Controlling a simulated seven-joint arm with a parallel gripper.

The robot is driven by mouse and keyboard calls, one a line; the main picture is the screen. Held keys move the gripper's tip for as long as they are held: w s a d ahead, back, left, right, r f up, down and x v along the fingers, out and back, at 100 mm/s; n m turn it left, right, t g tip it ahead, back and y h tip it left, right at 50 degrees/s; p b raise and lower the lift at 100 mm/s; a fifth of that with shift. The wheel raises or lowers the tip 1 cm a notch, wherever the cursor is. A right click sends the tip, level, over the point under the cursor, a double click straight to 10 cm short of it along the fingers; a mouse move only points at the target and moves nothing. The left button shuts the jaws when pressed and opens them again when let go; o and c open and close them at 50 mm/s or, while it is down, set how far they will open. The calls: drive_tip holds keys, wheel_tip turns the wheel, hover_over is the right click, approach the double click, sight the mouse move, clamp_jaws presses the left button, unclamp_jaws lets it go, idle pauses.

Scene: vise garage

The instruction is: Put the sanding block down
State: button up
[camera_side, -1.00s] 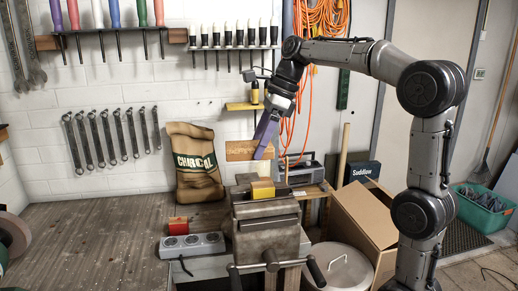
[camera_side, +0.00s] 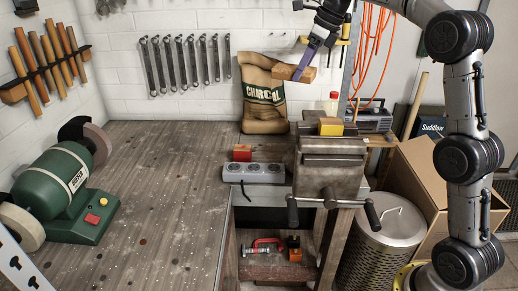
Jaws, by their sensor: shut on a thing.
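A tan-brown wooden block, which appears to be the sanding block (camera_side: 283,71), is held in the air in front of the top of the charcoal bag. My gripper (camera_side: 303,68) has purple fingers and is shut on this block from above. The block lies roughly level, well clear of the bench (camera_side: 175,190). The far finger is hidden, and the upper part of my gripper is cut by the top picture edge.
A grey vise (camera_side: 332,165) with a yellow block (camera_side: 330,126) on top stands below right. A power strip (camera_side: 253,172), red block (camera_side: 242,152) and charcoal bag (camera_side: 263,95) are on the bench. A green grinder (camera_side: 62,185) stands left. The bench middle is clear.

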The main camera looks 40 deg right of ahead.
drive_tip(key=w+f, duration=0.5)
drive_tip(key=w, duration=0.1)
hover_over(258, 151)
drive_tip(key=s, duration=0.1)
drive_tip(key=f, duration=1.8)
drive_tip(key=shift+s+d+f, duration=0.15)
drive_tip(key=shift+d+f, duration=0.1)
drive_tip(key=shift+f, duration=2.9)
drive_tip(key=shift+f, duration=0.1)
drive_tip(key=o, duration=1)
drive_tip(key=shift+o, duration=0.2)
